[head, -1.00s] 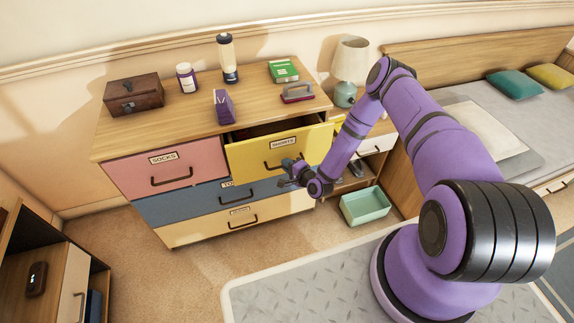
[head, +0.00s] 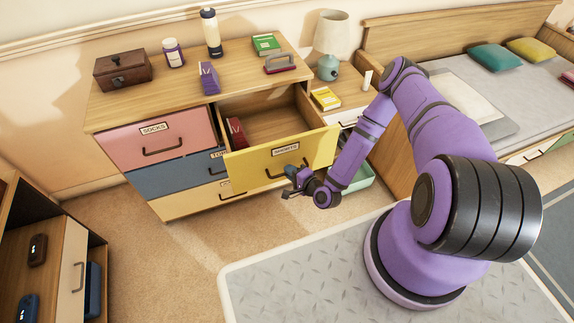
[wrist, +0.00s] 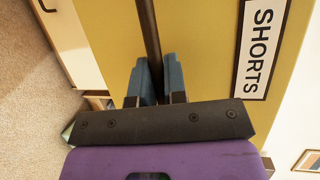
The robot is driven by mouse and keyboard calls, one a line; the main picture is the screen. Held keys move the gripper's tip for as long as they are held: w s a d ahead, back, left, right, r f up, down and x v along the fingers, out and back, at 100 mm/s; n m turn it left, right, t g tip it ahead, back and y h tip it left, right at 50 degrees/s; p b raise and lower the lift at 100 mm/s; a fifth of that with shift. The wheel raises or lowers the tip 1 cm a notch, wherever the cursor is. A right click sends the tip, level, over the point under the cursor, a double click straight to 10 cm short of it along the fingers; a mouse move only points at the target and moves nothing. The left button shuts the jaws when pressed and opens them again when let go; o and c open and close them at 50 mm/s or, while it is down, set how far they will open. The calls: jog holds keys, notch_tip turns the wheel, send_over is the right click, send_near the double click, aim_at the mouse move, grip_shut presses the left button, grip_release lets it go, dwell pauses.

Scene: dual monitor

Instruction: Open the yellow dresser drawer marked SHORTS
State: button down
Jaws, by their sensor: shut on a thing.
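The yellow SHORTS drawer (head: 241,170) stands well out from the dresser (head: 120,118) in the head view, and its inside shows. A dark red item (head: 236,131) lies in its left part. My gripper (head: 292,180) is at the drawer's front. In the wrist view my gripper (wrist: 158,80) has its two blue fingers on either side of the dark bar handle (wrist: 149,35), shut on it. The SHORTS label (wrist: 262,48) is to the right of the handle there. Part of the handle is hidden behind my gripper in the head view.
The pink SOCKS drawer (head: 125,150) and the blue drawer (head: 160,180) are closed. A teal bin (head: 362,178) is on the floor to the right, partly behind my arm. A nightstand with a lamp (head: 331,40) stands beside the dresser. Carpet in front is clear.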

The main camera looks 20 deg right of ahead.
jog(key=shift+s, duration=0.35)
jog(key=c, duration=1.2)
grip_release()
jog(key=v, duration=1)
jog(key=shift+s+d, duration=0.2)
jog(key=shift+s, duration=0.15)
